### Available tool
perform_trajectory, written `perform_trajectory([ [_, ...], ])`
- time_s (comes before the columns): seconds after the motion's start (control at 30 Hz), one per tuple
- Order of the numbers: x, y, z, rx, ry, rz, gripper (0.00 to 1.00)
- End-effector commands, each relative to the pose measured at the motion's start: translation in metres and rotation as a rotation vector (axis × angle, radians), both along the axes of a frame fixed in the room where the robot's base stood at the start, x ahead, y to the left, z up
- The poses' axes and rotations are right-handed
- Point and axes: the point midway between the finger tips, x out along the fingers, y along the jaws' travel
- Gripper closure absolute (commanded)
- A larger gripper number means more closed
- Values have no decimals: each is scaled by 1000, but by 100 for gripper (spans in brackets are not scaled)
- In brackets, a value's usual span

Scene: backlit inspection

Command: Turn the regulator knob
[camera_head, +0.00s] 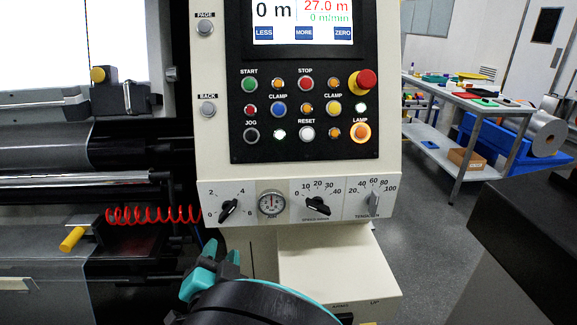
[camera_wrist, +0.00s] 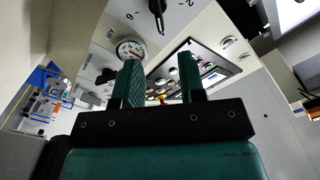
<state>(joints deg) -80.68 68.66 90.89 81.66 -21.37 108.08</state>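The regulator knob (camera_head: 228,210) is a black pointer knob on the white lower panel, with a scale from 0 to 6 around it. A round gauge (camera_head: 270,203) sits just to its right. In the wrist view the knob (camera_wrist: 157,12) is cut off by the top edge, above and right of the gauge (camera_wrist: 130,49). My gripper (camera_head: 220,257) has teal fingers and is below the knob in the head view, apart from it. In the wrist view my gripper (camera_wrist: 160,65) has its fingers spread with nothing between them.
The button panel (camera_head: 304,115) with a red stop button is above. A red coiled hose (camera_head: 150,214) hangs left of the knob. A white box (camera_head: 335,268) juts out below right.

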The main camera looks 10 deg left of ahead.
Motion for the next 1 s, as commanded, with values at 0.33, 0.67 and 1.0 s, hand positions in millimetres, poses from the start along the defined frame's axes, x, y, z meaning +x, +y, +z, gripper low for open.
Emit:
perform_trajectory([
  [0.33, 80, 17, 0, 1, 0, -4, 63],
  [0.67, 120, 28, -1, -1, 1, -2, 63],
  [1.0, 123, 29, -2, -2, 0, -1, 63],
])
